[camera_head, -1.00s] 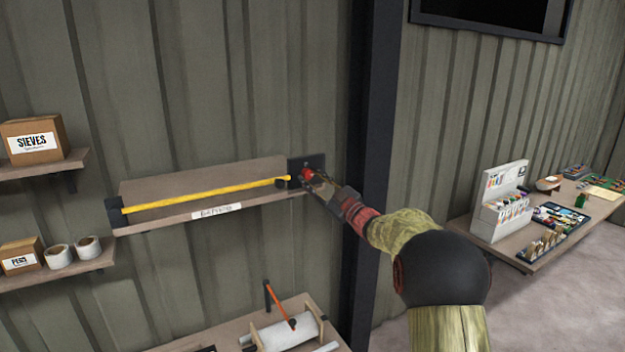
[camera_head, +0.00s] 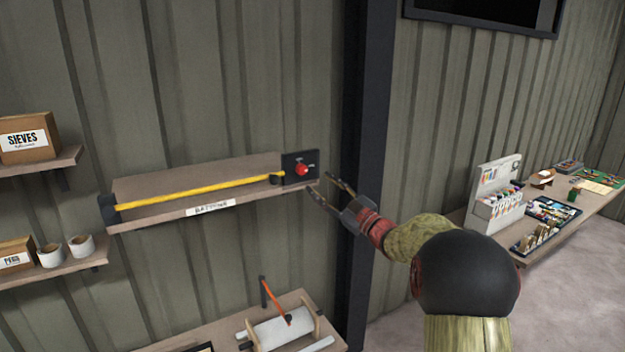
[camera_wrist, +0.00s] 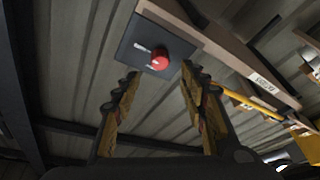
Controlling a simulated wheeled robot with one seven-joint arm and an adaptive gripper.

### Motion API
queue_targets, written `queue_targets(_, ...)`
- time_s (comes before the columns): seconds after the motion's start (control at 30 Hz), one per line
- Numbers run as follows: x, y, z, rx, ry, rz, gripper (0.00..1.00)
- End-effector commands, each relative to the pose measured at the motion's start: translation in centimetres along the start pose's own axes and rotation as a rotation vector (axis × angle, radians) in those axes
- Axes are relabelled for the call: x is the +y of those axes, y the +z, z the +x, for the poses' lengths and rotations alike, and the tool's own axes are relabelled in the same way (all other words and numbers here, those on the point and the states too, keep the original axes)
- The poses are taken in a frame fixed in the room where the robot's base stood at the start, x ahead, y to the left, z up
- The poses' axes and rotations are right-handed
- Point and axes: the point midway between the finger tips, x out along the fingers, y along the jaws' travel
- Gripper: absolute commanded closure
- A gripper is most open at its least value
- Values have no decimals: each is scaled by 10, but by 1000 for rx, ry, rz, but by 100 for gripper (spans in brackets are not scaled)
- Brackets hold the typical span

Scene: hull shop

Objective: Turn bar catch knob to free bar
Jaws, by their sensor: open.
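The red catch knob (camera_head: 302,170) sits on a dark plate (camera_head: 290,163) at the right end of a wall shelf. It also shows in the wrist view (camera_wrist: 160,58), with pale marks on the plate beside it. The yellow bar (camera_head: 195,190) runs across the shelf front between two dark end brackets, its right end next to the plate. My gripper (camera_head: 326,188) is open and empty, apart from the knob, to its lower right. In the wrist view its two fingers (camera_wrist: 165,85) stand wide apart, with the knob beyond their tips.
The labelled shelf (camera_head: 150,219) holds the bar's brackets. A dark wall post (camera_head: 367,120) stands right behind my gripper. Below is a bench (camera_head: 215,330) with a roller and an orange-handled tool. Shelves with boxes are at left, and a stocked table (camera_head: 560,235) at right.

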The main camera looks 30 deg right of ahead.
Motion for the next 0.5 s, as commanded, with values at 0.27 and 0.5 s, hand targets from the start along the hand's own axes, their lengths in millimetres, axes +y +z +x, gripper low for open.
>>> queue_targets(0.27,0,0,-38,-1,1,-1,57)
queue_targets(0.5,0,0,-44,-1,-1,0,57)
